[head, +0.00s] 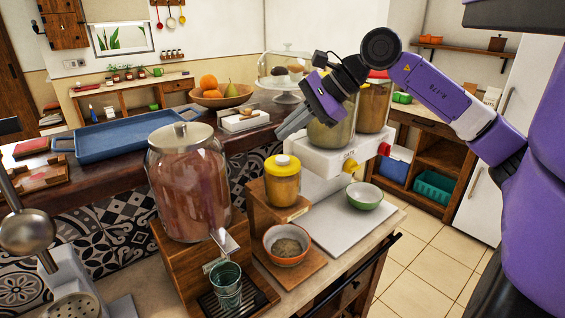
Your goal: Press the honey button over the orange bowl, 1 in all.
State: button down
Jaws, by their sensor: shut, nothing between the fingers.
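The honey dispenser (282,187) is a small amber jar with a yellow lid, on a wooden stand. A pale round button (282,160) sits on top of its lid. The orange bowl (287,246) stands below and in front of it on the wooden base, with a grey-brown filling inside. My gripper (281,134) is shut and empty. In the picture its tips are just above the button, with a visible gap; their exact depth relative to it is hard to tell.
A large lidded jar (188,185) stands close left, with a teal glass (226,285) below its spout. A white dispenser (335,160) with tall jars and red and yellow knobs stands right, behind a green bowl (364,195). A blue tray (130,135) lies behind.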

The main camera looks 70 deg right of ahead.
aim_at(287, 158)
jog(key=shift+f+b, duration=1.5)
jog(key=shift+f, duration=0.1)
jog(key=shift+f+b, duration=1.05)
jog(key=shift+b, duration=0.7)
dwell(1.5)
jog(key=shift+r, duration=1.1)
jog(key=shift+p, duration=0.3)
jog(key=shift+r+p, duration=0.8)
jog(key=shift+r, duration=1.7)
